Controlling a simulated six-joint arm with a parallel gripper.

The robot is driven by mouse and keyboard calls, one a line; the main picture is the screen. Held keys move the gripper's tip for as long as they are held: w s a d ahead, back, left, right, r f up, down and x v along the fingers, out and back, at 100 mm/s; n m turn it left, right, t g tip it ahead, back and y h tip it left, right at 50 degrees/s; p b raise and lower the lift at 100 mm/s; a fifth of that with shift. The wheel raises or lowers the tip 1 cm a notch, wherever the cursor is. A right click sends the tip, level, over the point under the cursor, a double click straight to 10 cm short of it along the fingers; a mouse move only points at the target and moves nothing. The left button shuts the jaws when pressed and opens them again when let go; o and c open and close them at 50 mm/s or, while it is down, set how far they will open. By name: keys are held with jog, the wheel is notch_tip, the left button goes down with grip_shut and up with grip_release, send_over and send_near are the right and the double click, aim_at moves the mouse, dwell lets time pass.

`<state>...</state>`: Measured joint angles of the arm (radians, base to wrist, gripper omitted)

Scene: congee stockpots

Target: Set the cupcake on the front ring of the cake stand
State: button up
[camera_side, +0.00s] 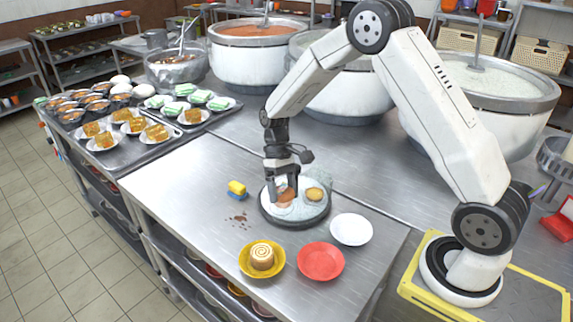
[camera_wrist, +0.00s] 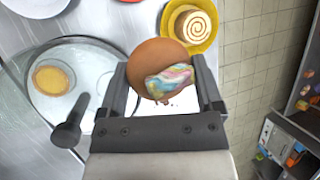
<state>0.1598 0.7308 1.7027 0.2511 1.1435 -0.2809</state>
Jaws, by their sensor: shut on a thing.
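The cupcake, brown with a swirl of pastel frosting, sits between the two fingers of my gripper (camera_wrist: 161,85) in the wrist view, where the cupcake (camera_wrist: 158,52) shows clearly. In the side view my gripper (camera_side: 284,192) points down over the left part of the round cake stand (camera_side: 309,213), shut on the cupcake (camera_side: 286,197). I cannot tell whether the cupcake touches the stand. A golden tart (camera_side: 314,194) sits on the right part of the stand; it also shows in the wrist view (camera_wrist: 50,79). The ring under the cupcake is mostly hidden.
Large pots stand behind.

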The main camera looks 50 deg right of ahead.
jog(key=w+d+r+n+g+h, duration=0.1)
jog(key=w+d+r+n+h, duration=0.2)
jog(key=w+d+n, duration=0.3)
jog(key=shift+w+d+r+n+h, duration=0.4)
jog(key=shift+d+n, duration=0.3)
jog(key=shift+n, duration=0.7)
jog(key=shift+f, duration=0.25)
jog(key=shift+f, duration=6.9)
jog(key=shift+f, duration=0.4)
jog(key=o, duration=1)
jog(key=shift+w+r, duration=0.15)
jog(key=shift+r, duration=0.2)
jog(key=shift+w+a+r, duration=0.1)
jog(key=shift+w+r, duration=0.05)
jog(key=shift+r, duration=0.15)
